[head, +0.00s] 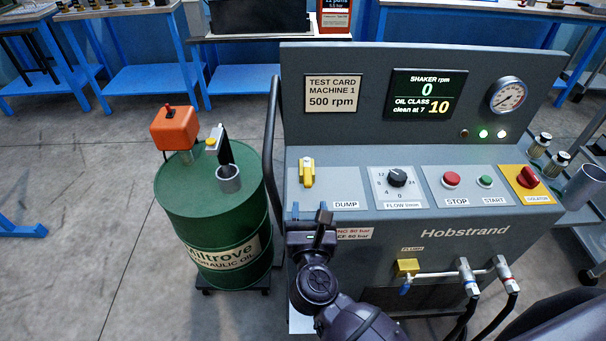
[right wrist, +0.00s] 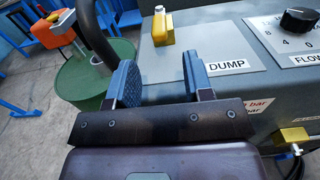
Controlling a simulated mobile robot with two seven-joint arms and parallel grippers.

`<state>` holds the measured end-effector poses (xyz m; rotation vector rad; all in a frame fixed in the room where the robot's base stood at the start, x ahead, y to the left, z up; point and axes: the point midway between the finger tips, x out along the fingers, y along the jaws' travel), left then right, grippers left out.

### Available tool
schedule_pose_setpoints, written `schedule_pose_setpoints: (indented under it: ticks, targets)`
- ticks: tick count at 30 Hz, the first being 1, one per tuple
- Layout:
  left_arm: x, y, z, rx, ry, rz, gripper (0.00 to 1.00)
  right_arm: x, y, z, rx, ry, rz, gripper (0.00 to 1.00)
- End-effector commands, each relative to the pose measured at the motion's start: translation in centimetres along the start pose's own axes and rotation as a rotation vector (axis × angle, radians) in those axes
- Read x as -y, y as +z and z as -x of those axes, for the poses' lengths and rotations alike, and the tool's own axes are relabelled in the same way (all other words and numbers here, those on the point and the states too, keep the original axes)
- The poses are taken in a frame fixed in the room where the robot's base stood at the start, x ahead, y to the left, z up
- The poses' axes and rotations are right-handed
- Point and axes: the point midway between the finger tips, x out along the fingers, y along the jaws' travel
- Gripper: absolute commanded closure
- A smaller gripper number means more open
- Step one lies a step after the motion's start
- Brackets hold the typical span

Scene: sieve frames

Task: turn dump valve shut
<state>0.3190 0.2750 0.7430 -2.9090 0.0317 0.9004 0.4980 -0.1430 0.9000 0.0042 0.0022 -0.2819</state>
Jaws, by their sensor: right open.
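The dump valve's yellow lever (head: 307,172) stands at the left end of the grey Hobstrand panel, just above the DUMP label (head: 346,205). It points away from me, up the panel. In the right wrist view the yellow lever (right wrist: 163,30) shows beyond the fingertips, roughly in line with the gap between them. My right gripper (head: 311,210) is at the panel's front left edge, short of the lever and apart from it. In the right wrist view its blue-padded fingers (right wrist: 160,80) are spread with nothing between them. My left gripper is not in view.
A green oil drum (head: 213,225) stands left of the machine, with an orange unit (head: 175,129) on top. A dark curved handle (head: 269,150) rises between drum and panel. The flow knob (head: 397,177), stop button (head: 452,179) and red isolator (head: 527,177) lie right of the lever.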

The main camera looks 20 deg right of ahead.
Motion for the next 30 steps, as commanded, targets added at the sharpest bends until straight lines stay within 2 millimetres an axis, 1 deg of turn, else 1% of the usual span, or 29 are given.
schedule_pose_setpoints:
  ticks: [5,12,18,24,30]
  targets:
    - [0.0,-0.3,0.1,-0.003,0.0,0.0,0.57,0.0,0.2,-1.9,0.005,0.001,0.002,0.53]
    - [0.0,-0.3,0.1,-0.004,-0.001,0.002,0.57,0.0,0.2,-6.0,0.006,0.002,0.004,0.53]
    - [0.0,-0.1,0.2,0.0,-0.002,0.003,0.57,-0.1,0.1,-8.8,0.004,0.002,0.004,0.53]
    - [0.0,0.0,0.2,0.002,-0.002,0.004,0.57,0.0,0.1,-10.3,0.003,0.001,0.004,0.53]
    - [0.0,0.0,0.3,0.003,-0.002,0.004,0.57,0.0,0.1,-10.6,0.002,0.002,0.003,0.53]
